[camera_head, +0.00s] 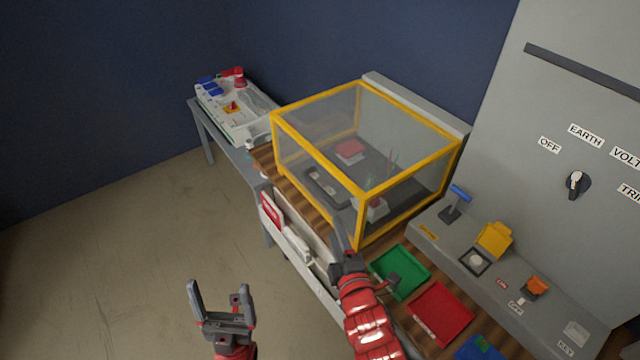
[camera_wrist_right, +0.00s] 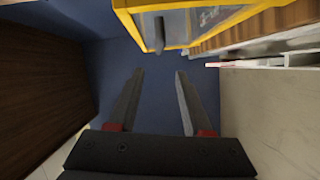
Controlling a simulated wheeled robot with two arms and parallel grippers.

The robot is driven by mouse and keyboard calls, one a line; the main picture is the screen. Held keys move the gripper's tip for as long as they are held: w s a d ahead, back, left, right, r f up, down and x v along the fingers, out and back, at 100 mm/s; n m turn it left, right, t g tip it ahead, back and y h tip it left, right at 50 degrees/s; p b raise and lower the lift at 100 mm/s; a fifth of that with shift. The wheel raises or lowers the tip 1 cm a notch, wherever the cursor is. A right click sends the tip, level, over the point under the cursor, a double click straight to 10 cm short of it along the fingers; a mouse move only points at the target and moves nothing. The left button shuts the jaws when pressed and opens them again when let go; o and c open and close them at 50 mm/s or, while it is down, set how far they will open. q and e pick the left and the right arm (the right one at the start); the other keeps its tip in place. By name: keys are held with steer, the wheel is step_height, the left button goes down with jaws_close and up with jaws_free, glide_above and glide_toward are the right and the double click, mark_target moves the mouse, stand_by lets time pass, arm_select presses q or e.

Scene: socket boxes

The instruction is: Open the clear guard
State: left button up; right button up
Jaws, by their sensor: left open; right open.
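The clear guard (camera_head: 318,156) is a see-through box with a yellow frame. It sits closed over the bench in the head view. My right gripper (camera_head: 340,235) is open beside the guard's near lower corner. In the right wrist view, the guard's yellow frame (camera_wrist_right: 134,27) fills the top, with a short dark handle (camera_wrist_right: 159,35) on it. The handle lies ahead of the open fingers (camera_wrist_right: 159,75), apart from them, with nothing between the fingers. My left gripper (camera_head: 220,298) is open and empty above the floor, left of the bench.
Inside the guard are a red block (camera_head: 350,149) and a white part (camera_head: 376,209). Green (camera_head: 415,262), red (camera_head: 440,312) and blue (camera_head: 478,350) trays lie right of my right arm. A grey panel (camera_head: 450,245) carries switches. A white machine (camera_head: 235,120) stands behind. The left floor is clear.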

mark_target(321, 194)
steer(key=p+x, duration=0.1)
steer(key=x, duration=0.4)
steer(key=p+x, duration=0.2)
steer(key=x, duration=0.3)
steer(key=p+x, duration=0.2)
steer(key=x, duration=0.2)
steer(key=shift+w+a+r, duration=0.1)
steer(key=shift+w+r, duration=0.15)
steer(key=shift+w, duration=0.15)
steer(key=shift+w+f, duration=0.15)
steer(key=shift+w, duration=0.1)
steer(key=shift+c, duration=0.2)
jaws_close()
stand_by(0.4)
